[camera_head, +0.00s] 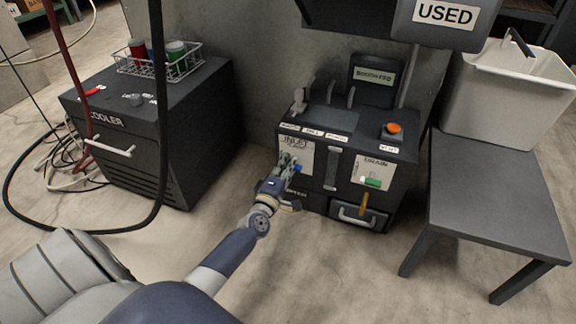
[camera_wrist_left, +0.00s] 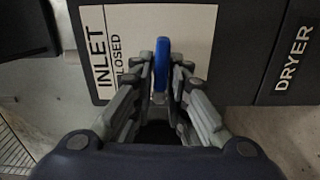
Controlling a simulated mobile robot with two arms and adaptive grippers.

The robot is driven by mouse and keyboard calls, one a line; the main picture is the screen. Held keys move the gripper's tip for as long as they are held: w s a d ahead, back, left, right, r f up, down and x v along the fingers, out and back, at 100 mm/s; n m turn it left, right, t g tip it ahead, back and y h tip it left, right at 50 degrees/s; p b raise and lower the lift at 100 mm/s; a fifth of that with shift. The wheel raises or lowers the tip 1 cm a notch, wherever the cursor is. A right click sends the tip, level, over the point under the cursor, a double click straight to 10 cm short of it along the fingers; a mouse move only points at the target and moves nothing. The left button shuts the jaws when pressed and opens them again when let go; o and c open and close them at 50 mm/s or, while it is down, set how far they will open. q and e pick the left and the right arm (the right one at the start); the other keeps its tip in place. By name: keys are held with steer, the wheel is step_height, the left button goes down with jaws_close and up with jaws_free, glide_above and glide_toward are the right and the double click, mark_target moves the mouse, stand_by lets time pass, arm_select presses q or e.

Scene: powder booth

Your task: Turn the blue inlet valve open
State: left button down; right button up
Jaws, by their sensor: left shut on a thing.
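The blue inlet valve (camera_wrist_left: 161,62) has a blue handle that shows between the fingertips of my left gripper (camera_wrist_left: 162,75) in the left wrist view. In the head view a small part of the blue handle (camera_head: 297,168) shows beside my left gripper (camera_head: 288,163), at the INLET panel on the front of the dark booth unit. The left gripper is shut on the handle. The white INLET plate (camera_wrist_left: 130,30) behind it carries a word that reads "CLOSED" in part. The rest of the valve is hidden by the fingers. My right gripper is not in view.
A green drain handle (camera_head: 372,183) sits on the DRAIN plate to the right, with a yellow piece below. An orange button (camera_head: 394,128) is on top. A dark cooler (camera_head: 185,130) stands left, a grey table (camera_head: 490,185) with a white bin (camera_head: 505,95) right.

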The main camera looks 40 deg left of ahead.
arm_select(q)
steer(key=shift+f+n, duration=0.15)
steer(key=shift+n, duration=0.35)
steer(key=c, duration=1.7)
jaws_free()
steer(key=v, duration=1.2)
